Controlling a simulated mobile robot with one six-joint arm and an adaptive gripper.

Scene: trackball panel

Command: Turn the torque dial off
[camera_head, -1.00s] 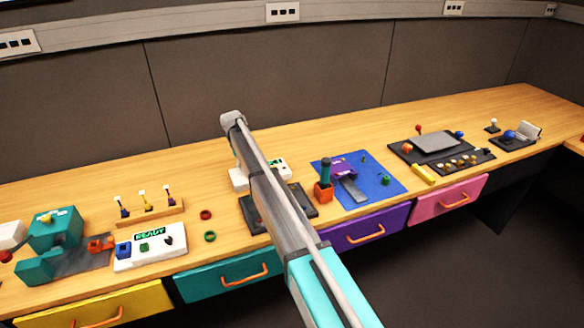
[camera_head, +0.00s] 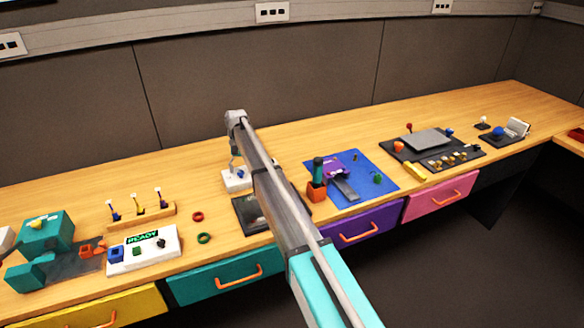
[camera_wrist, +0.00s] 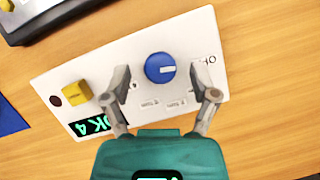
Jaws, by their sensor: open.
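The torque dial (camera_wrist: 160,68) is a round blue knob with a short white mark pointing right in the wrist view. It sits on a white panel (camera_wrist: 105,68) with small printed labels around it. My gripper (camera_wrist: 162,82) is open, one finger on each side of the dial, with a visible gap on both sides in this view. Whether the fingertips are down at knob height is unclear.
The panel also bears a yellow button (camera_wrist: 77,94), a dark red lamp (camera_wrist: 55,100) and a green display (camera_wrist: 90,126) partly hidden by my gripper. A dark tray (camera_head: 250,218) lies in front of the panel. Bare wood lies right of the panel in the wrist view.

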